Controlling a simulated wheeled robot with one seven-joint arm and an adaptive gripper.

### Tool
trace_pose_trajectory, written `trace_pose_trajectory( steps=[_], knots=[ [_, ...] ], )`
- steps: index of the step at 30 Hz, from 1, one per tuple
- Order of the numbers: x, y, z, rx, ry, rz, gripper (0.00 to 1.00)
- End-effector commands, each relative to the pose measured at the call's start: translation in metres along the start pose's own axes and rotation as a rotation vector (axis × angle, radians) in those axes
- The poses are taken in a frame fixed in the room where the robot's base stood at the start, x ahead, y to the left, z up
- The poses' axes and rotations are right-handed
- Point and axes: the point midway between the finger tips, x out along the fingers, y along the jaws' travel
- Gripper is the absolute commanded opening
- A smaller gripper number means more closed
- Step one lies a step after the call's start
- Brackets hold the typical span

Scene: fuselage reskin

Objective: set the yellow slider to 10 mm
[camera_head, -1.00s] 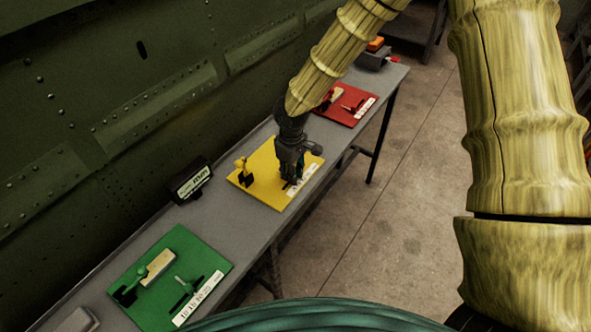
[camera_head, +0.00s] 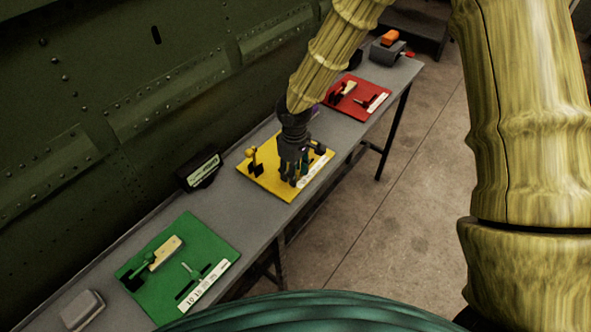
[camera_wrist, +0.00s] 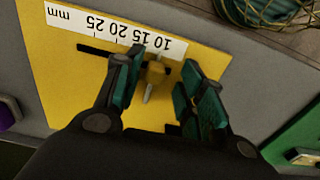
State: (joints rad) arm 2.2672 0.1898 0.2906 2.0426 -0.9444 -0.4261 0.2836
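The yellow board (camera_head: 262,184) lies on the bench, with its white mm scale strip along the front edge. In the wrist view the yellow board (camera_wrist: 60,85) carries the strip (camera_wrist: 75,22) and a dark slot (camera_wrist: 95,50). The yellow slider knob (camera_wrist: 156,72), with a pale pin below it, stands at the slot. My gripper (camera_wrist: 163,65) is open, with one finger on each side of the knob. The left finger is close to it; contact cannot be told. My gripper (camera_head: 293,182) hides the slider in the head view. The exact reading is unclear.
A green board (camera_head: 205,250) lies nearer me and a red board (camera_head: 362,98) farther along the bench. A dark display box (camera_head: 199,171) stands behind, near the fuselage wall. A yellow lever (camera_head: 253,160) rises from the yellow board's back left. Floor right of the bench is clear.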

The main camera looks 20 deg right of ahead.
Motion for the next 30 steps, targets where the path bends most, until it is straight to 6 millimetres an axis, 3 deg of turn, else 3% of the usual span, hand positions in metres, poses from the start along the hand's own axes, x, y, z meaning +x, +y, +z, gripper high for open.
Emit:
trace_pose_trajectory(
  steps=[11,30],
  knots=[
    [-0.010,0.001,0.000,0.002,0.000,0.001,0.39],
    [-0.105,0.001,0.000,0.000,0.002,0.002,0.39]
  ],
)
